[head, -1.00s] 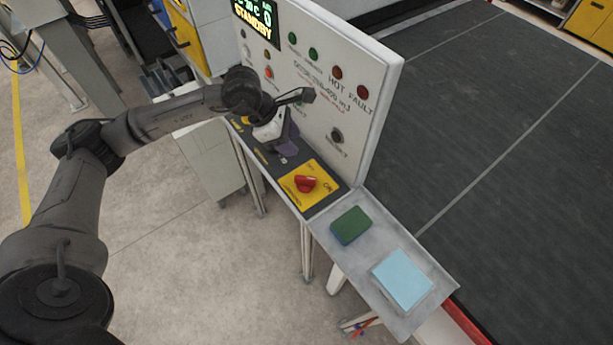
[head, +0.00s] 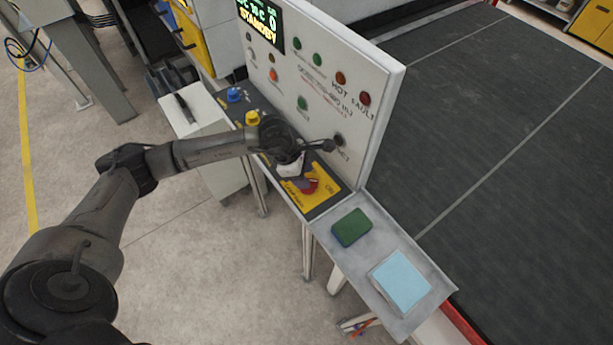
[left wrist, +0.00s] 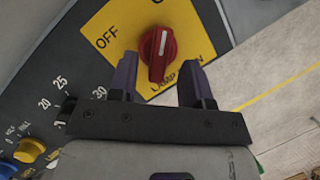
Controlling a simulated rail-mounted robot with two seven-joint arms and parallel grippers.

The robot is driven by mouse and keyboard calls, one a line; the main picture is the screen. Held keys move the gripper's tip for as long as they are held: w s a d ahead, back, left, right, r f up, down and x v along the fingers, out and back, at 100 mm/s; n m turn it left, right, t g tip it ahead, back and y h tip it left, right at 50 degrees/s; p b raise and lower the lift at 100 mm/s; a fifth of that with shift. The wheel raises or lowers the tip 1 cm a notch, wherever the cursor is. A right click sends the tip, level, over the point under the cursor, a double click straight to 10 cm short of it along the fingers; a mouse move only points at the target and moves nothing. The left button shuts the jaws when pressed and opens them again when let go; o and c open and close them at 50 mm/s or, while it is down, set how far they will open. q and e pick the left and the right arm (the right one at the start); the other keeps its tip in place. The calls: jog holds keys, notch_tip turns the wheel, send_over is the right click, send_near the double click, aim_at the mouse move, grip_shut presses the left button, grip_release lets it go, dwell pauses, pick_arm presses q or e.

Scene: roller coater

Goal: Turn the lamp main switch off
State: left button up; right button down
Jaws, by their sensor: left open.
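The lamp main switch is a red rotary knob (left wrist: 160,52) with a white line on it. It sits on a yellow plate (left wrist: 120,22) that reads OFF at the left; a label at the top is cut off. The white line points up towards that cut-off label in the left wrist view. My left gripper (left wrist: 158,82) is open, with its two dark fingers reaching to either side of the knob's lower end. In the head view my left gripper (head: 296,180) is over the plate and partly hides the knob (head: 311,186). My right gripper is not in view.
A yellow knob (head: 252,118) and a blue knob (head: 234,95) stand further along the dark console. The upright white panel (head: 370,125) rises behind it. A grey side shelf (head: 367,255) holds a green block (head: 351,227) and light-blue pad (head: 401,281).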

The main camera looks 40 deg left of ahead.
pick_arm(q)
jog(key=shift+x, duration=1.1)
jog(key=shift+c, duration=0.3)
grip_shut()
